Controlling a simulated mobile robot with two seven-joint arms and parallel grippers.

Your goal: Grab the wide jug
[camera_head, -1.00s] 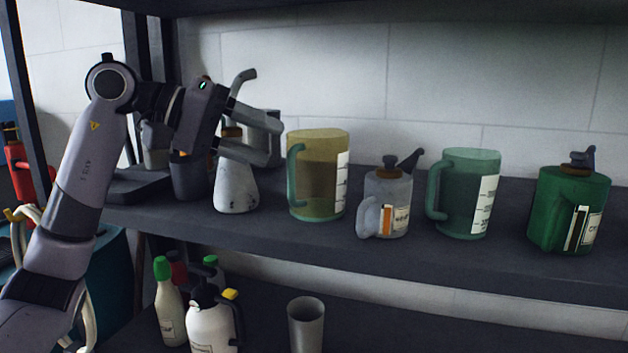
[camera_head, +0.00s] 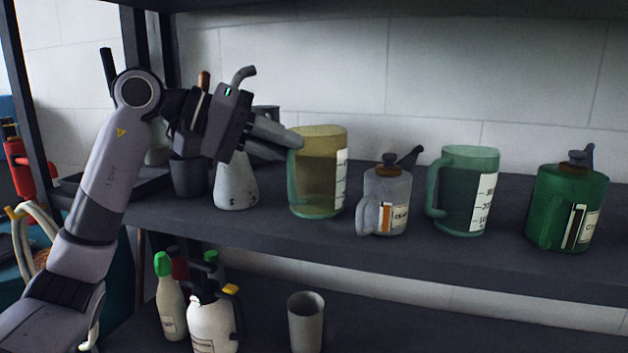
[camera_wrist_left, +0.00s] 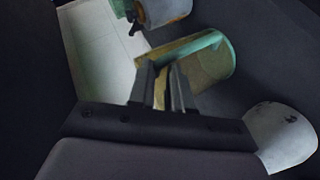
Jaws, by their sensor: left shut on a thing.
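A wide, see-through yellowish jug (camera_head: 320,172) with a greenish handle and a white label stands upright on the shelf. My left gripper (camera_head: 293,142) reaches it from the left, its fingers closed at the upper part of the handle. In the left wrist view the fingers (camera_wrist_left: 166,88) are close together against the jug (camera_wrist_left: 208,62), and they hide most of the handle. A similar green jug (camera_head: 470,192) with a label stands farther right. My right gripper is not in view.
A grey, long-spouted can (camera_head: 235,187) stands just left of the jug, under my gripper. A small grey oil can (camera_head: 386,200) is close on its right, and a green can (camera_head: 568,208) at the far right. The shelf front (camera_head: 300,235) is clear.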

